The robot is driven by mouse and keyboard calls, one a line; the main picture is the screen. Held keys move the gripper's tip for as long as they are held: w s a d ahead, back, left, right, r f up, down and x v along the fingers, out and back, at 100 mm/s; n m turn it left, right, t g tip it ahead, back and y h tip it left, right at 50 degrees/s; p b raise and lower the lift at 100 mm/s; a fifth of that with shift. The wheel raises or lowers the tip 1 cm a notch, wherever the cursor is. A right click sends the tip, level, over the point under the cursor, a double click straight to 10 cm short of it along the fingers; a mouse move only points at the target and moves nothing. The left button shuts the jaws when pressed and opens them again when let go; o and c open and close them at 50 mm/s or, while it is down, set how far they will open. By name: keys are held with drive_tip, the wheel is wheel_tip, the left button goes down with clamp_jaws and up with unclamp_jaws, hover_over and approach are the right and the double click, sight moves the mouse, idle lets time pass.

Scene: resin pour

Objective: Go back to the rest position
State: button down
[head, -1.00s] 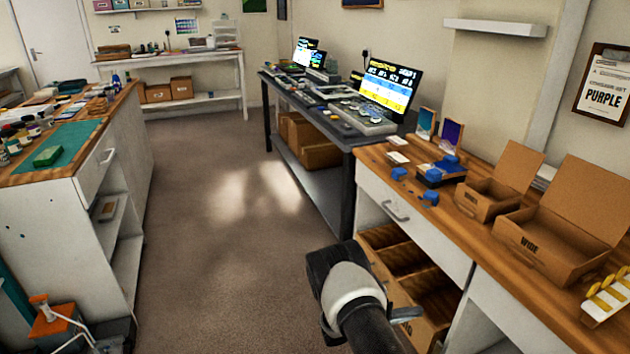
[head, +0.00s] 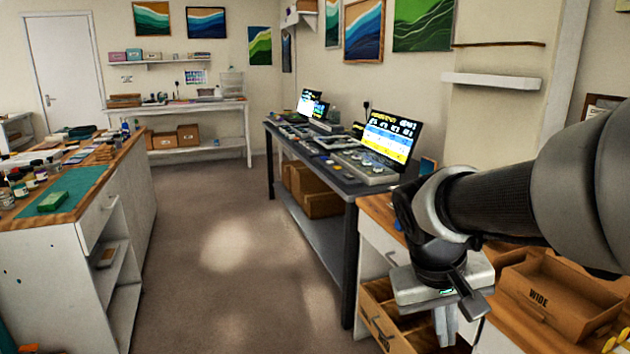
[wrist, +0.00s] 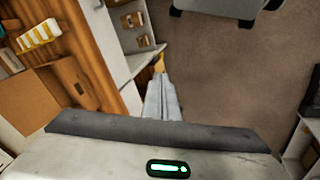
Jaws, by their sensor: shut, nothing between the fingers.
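My gripper (head: 445,325) hangs at the lower right of the head view, fingers pointing down, in front of the right-hand wooden bench. In the wrist view its two pale fingers (wrist: 162,100) are pressed together with nothing held between them. A small yellow patch shows just beyond the fingertips in the wrist view; I cannot tell what it is. My arm hides much of the right-hand bench in the head view.
The open WIDE carton (head: 560,300) stands on the right-hand bench, close to my arm. A dark table (head: 345,215) with screens is further back. The left bench (head: 110,250) borders a clear floor (head: 215,275).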

drive_tip(key=s+a+r+t+y, duration=0.35)
drive_tip(key=s+a, duration=0.25)
drive_tip(key=s, duration=0.2)
wheel_tip(320, 180, up, 28)
drive_tip(key=p, duration=2.8)
drive_tip(key=shift+s+a+r, duration=0.15)
drive_tip(key=shift+a+r, duration=0.05)
drive_tip(key=shift+r, duration=0.05)
